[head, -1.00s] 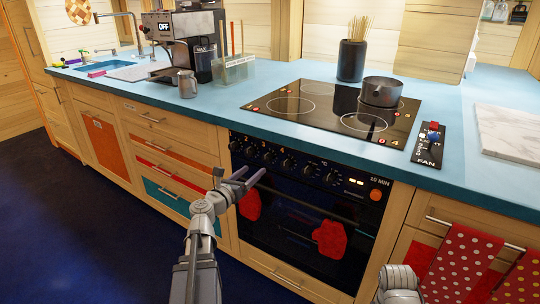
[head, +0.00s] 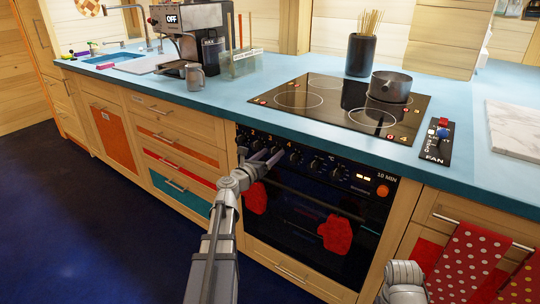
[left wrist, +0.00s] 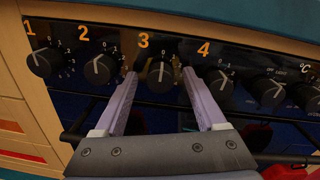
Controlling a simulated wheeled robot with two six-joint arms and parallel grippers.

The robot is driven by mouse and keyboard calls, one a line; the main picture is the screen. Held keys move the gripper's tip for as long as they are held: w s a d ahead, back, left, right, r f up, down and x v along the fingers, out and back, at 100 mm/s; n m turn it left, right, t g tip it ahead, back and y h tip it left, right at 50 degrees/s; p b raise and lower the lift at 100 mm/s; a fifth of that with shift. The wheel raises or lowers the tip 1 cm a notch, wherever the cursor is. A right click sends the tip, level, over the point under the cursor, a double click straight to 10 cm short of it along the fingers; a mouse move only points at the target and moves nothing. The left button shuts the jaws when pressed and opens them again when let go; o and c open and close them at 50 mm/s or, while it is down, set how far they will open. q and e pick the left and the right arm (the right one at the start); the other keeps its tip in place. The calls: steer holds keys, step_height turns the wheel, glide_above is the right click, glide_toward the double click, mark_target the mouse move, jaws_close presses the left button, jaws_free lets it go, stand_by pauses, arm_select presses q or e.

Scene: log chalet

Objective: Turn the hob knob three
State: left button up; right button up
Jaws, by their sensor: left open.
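Hob knob three (left wrist: 160,77) is a round black knob under the orange number 3 in the left wrist view. Its white mark points up, towards the 0. My left gripper (left wrist: 159,85) is open, with one finger on each side of this knob; I cannot tell whether either finger touches it. In the head view my left gripper (head: 267,157) is at the oven's control panel and partly hides the knob row. My right gripper is out of view; only part of that arm shows at the bottom right.
Knob two (left wrist: 98,69) and knob four (left wrist: 219,82) sit close on either side. The oven door (head: 300,225) with its long handle and red mitts is below. A pot (head: 390,86) stands on the hob (head: 345,97). Towels (head: 465,262) hang at the right.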

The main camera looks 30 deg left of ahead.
arm_select(q)
jaws_close()
stand_by(0.6)
